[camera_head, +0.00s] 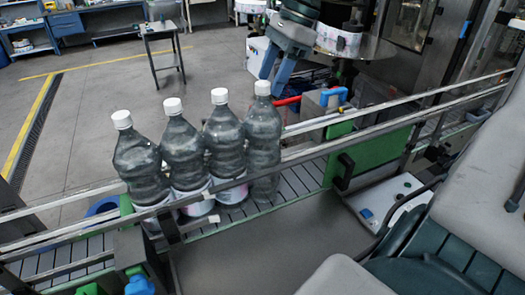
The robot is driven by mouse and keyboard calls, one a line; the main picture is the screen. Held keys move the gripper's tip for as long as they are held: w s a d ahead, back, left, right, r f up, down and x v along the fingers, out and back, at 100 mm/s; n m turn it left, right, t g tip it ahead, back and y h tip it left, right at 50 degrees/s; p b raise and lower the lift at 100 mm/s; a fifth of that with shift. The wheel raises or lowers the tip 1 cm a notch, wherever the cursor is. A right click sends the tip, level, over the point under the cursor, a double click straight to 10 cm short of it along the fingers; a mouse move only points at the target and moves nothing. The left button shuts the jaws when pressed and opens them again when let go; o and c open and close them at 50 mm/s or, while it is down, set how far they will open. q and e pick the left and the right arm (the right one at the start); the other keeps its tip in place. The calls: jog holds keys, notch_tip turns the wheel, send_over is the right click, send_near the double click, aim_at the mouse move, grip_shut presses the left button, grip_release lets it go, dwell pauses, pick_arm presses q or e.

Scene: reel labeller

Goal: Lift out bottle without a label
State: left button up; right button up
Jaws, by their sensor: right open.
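A clear bottle without a label (263,140) with a white cap stands upright on the conveyor (300,180), at the right end of a row of bottles. Three similar bottles stand to its left: the leftmost (140,165), the second (183,150) and the third (225,135). These three show pale labels low on their bodies, partly hidden by the front rail. My right gripper (271,82) is open, its blue-grey fingers pointing down at the cap of the unlabelled bottle. I cannot tell whether the fingers touch the cap. My left gripper is not in view.
A metal guide rail (330,150) runs along the front of the conveyor. Behind the bottles stand a box with a blue handle (333,97) and the labelling machine with a reel (338,42). A small table (160,27) stands farther back. Open floor lies at the left.

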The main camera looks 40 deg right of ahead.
aim_at(265, 83)
jog(key=shift+w+a+f+p, duration=0.3)
jog(key=shift+a+f+p, duration=0.15)
jog(key=shift+f, duration=0.2)
jog(key=shift+w+a+f+p, duration=0.3)
jog(key=shift+f+p, duration=0.15)
jog(key=shift+f, duration=0.15)
jog(key=shift+a+f, duration=0.1)
jog(key=shift+f, duration=0.35)
jog(key=shift+c, duration=1.3)
grip_shut()
jog(key=shift+s, duration=0.1)
jog(key=shift+s+a+f, duration=0.1)
jog(key=shift+s, duration=0.05)
